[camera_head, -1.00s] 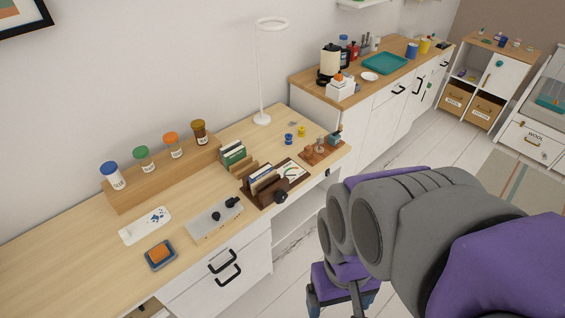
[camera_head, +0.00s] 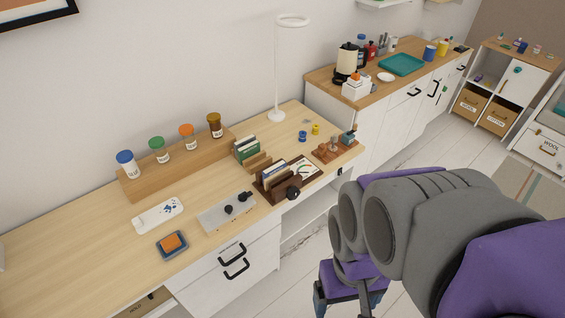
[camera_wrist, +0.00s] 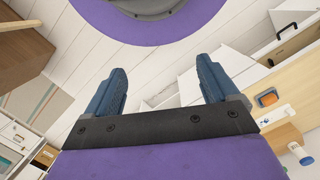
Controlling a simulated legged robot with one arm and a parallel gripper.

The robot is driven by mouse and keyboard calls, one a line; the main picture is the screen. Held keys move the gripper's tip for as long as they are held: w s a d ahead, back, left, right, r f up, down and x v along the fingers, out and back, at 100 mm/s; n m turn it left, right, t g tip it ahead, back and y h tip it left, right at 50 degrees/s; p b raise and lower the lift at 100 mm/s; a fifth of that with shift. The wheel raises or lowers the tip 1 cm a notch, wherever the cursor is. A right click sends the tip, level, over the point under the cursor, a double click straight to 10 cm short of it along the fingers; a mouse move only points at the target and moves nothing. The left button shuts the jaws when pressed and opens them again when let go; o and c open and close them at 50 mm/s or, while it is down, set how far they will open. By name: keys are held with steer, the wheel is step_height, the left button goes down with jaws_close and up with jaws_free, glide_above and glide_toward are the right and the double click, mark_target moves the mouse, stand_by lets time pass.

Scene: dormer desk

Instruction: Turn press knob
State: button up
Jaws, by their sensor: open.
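A dark brown wooden press (camera_head: 283,186) stands near the front edge of the light wood desk, with a round black knob (camera_head: 293,193) on its front side. Upright cards or books sit in its slots. To its left lies a flat grey panel (camera_head: 215,219) with small black knobs (camera_head: 244,196). My gripper (camera_wrist: 162,72) is open and empty in the wrist view, its two blue fingers wide apart. In the head view it hangs low at the bottom, in front of the desk and well apart from the press. The press is not seen in the wrist view.
A blue tray with an orange pad (camera_head: 172,243) and a white card (camera_head: 158,215) lie left of the panel. Jars stand on a wooden riser (camera_head: 176,165) behind. A white lamp (camera_head: 277,114) stands at the back. Drawer handles (camera_head: 236,268) stick out below. Floor in front is clear.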

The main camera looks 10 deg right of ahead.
steer(key=w+d+f+t+h, duration=0.2)
steer(key=w+d+f, duration=0.1)
steer(key=w+d, duration=0.7)
steer(key=w+d+f+t+h, duration=0.15)
steer(key=w+d+f, duration=0.25)
steer(key=w+d, duration=0.6)
steer(key=w+d+f+n+t, duration=0.2)
steer(key=w+d+f, duration=0.2)
steer(key=w+f, duration=0.3)
steer(key=w+d+f+n+t, duration=0.25)
steer(key=w+f, duration=0.25)
steer(key=w, duration=0.3)
steer(key=n+t+y, duration=0.2)
steer(key=t+y, duration=0.7)
steer(key=y, duration=0.4)
glide_toward(296, 196)
steer(key=shift+m, duration=0.25)
steer(key=b+x, duration=0.1)
steer(key=x, duration=0.9)
steer(key=shift+f, duration=0.15)
steer(key=shift+c, duration=0.3)
steer(key=c, duration=0.9)
